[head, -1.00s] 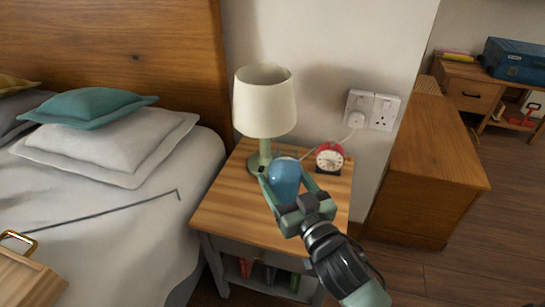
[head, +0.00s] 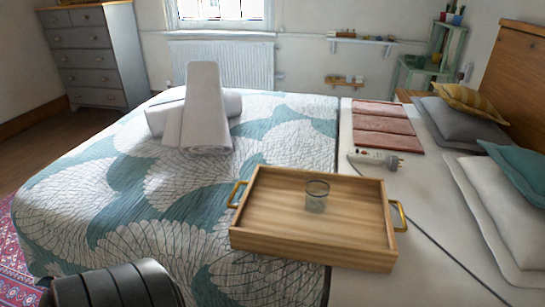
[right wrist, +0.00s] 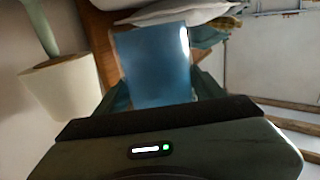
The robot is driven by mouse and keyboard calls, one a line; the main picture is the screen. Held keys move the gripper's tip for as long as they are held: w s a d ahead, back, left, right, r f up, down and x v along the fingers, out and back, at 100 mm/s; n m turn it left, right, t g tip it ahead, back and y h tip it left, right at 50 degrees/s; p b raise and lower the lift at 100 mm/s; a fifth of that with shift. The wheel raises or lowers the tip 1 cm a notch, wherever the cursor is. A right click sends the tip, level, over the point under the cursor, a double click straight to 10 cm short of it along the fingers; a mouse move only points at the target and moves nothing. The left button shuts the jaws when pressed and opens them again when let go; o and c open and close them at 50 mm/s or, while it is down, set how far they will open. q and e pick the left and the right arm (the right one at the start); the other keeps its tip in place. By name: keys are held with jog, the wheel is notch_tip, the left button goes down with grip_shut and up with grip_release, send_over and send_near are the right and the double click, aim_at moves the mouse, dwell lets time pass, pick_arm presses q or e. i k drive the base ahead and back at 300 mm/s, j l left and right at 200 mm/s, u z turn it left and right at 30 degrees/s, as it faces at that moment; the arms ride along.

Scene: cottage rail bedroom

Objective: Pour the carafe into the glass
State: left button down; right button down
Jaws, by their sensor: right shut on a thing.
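The glass (head: 317,195), small and clear, stands upright on the wooden tray (head: 270,240) on the bed in the head view. Its mouth is open and I see no clear liquid in it. The blue carafe (right wrist: 152,55) fills the middle of the right wrist view. My right gripper (right wrist: 160,88) is shut on it, with a green finger at either side. The carafe's far end and contents cannot be made out. The head view shows neither the carafe nor my right gripper. My left gripper is not in view.
The tray has brass handles. A power strip (head: 375,158) with a dark cable lies beyond it, near folded pink cloths (head: 385,128). Rolled towels (head: 203,115) lie at the back left and pillows (head: 500,210) at the right. In the right wrist view the lamp shade (right wrist: 62,88) is close at left.

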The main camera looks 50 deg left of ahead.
aim_at(318, 186)
jog(key=u, duration=0.7)
